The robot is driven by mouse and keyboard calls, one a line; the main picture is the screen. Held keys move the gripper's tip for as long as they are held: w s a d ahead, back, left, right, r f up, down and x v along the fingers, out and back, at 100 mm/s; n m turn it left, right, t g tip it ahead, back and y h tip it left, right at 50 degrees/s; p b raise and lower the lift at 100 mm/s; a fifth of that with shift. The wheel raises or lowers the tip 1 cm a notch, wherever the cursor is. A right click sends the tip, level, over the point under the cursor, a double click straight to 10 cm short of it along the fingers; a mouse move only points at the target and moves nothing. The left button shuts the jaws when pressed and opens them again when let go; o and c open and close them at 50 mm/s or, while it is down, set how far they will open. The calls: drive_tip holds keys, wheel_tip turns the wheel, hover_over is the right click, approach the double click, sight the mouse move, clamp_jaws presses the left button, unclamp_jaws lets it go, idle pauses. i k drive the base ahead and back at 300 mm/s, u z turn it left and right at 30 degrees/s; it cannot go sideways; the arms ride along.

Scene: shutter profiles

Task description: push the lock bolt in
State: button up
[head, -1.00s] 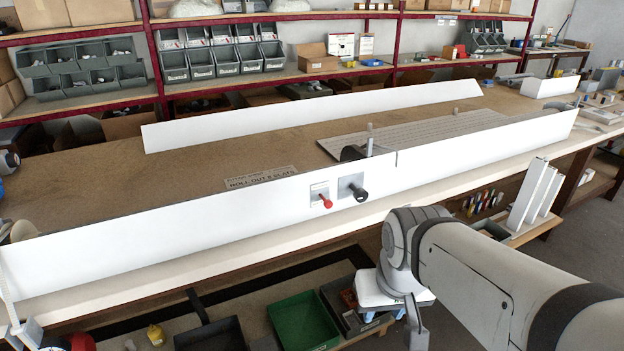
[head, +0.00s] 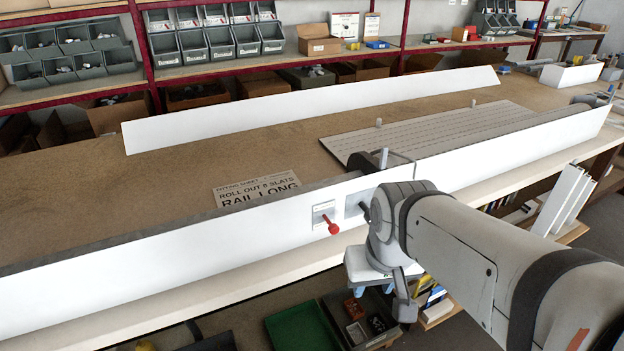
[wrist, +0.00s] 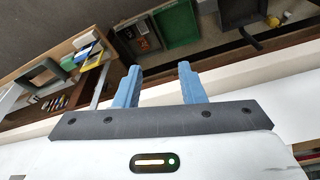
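A red-knobbed pin (head: 333,228) sticks out of a small light plate (head: 322,212) on the front face of the long white profile; I take it to be the lock bolt. To its right, a black knob (head: 364,212) on a grey plate is partly hidden by my arm. My gripper (head: 373,291) hangs below and to the right of the red knob, in front of the bench, its blue fingers pointing down. The wrist view shows the fingers (wrist: 159,78) apart with nothing between them. Neither knob can be made out there.
The long white profile (head: 130,277) runs along the bench's front edge. Behind it lie a slatted grey panel (head: 440,130), a printed sign (head: 257,189) and another white strip (head: 300,105). White profiles (head: 567,200) stand at the right. A green bin (head: 300,328) sits below.

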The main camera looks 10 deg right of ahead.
sight(333, 229)
drive_tip(key=z, duration=1)
drive_tip(key=k, duration=1.45)
drive_tip(key=u, duration=0.9)
drive_tip(key=i, duration=1)
